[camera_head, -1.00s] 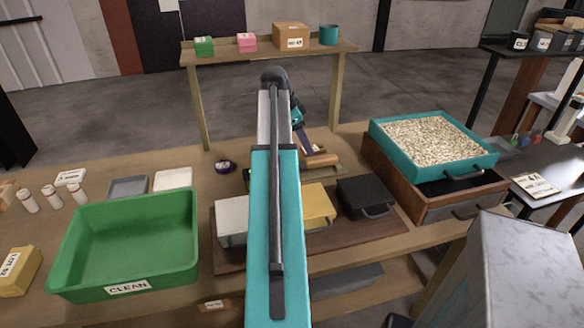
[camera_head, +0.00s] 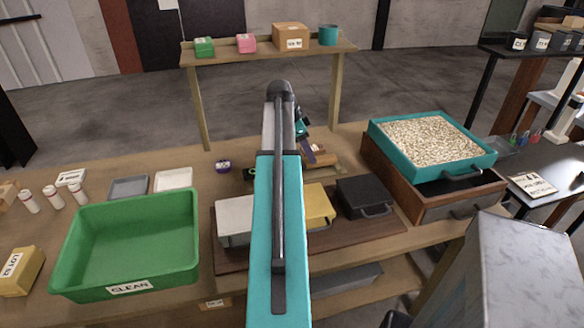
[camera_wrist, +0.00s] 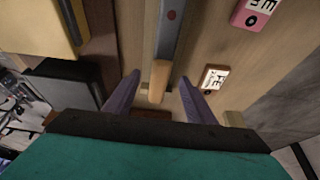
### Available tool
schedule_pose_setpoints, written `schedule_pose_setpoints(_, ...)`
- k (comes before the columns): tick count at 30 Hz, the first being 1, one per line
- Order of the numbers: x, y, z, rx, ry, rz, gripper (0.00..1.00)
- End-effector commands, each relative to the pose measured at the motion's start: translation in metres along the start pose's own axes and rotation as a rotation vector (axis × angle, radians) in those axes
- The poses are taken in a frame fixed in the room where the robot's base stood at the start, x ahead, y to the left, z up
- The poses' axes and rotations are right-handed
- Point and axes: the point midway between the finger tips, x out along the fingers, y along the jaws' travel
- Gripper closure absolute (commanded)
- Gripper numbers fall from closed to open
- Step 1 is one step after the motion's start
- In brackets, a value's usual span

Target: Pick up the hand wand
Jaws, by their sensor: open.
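The hand wand (camera_wrist: 168,40) has a grey-blue body with a red dot and a tan handle. In the wrist view it lies lengthwise, its handle end between the tips of my gripper (camera_wrist: 159,77). My gripper's purple fingers are spread on either side of the handle, with visible gaps. I cannot tell how high they are above it. In the head view my gripper (camera_head: 308,150) is beside a tan-brown piece that looks like the wand's handle (camera_head: 321,159); my arm hides most of the rest.
A yellow box (camera_head: 318,207) and a black box (camera_head: 363,196) sit on a brown board, near the wand. A green bin (camera_head: 125,245) is at left, and a teal tray of pale pellets (camera_head: 385,140) at right. A raised shelf (camera_head: 265,53) stands behind.

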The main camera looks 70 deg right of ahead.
Motion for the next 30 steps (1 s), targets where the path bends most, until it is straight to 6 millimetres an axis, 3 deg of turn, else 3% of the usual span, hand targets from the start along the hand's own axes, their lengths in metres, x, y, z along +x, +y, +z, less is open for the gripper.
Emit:
schedule_pose_setpoints(12, 0.033, 0.0, 0.001, 0.0, 0.0, 0.0, 0.5)
schedule_pose_setpoints(30, 0.035, -0.001, 0.001, -0.001, 0.0, -0.001, 0.5)
